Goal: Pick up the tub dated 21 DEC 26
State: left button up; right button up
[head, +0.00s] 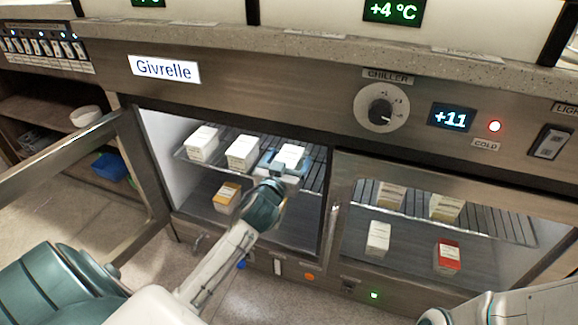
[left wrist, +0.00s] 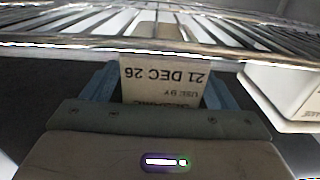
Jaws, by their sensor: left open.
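The tub dated 21 DEC 26 (left wrist: 162,82) fills the middle of the left wrist view, its printed label upside down there. It stands on the upper wire rack of the open chiller, where its white top shows in the head view (head: 290,154). My left gripper (head: 280,168) is open, with its blue fingers (left wrist: 160,88) on either side of the tub. I cannot tell whether they touch it. The gripper hides most of the tub's front in the head view. My right gripper is not in view.
White tubs (head: 242,152) and (head: 202,143) stand left of it on the same rack. A neighbouring tub (left wrist: 287,92) is close in the wrist view. An orange-topped tub (head: 227,197) is below. The left door (head: 140,165) is open; the right door (head: 400,176) is shut over several tubs.

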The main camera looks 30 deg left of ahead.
pick_arm(q)
jog(key=c, duration=1.3)
jog(key=shift+o, duration=0.2)
jog(key=shift+r, duration=0.1)
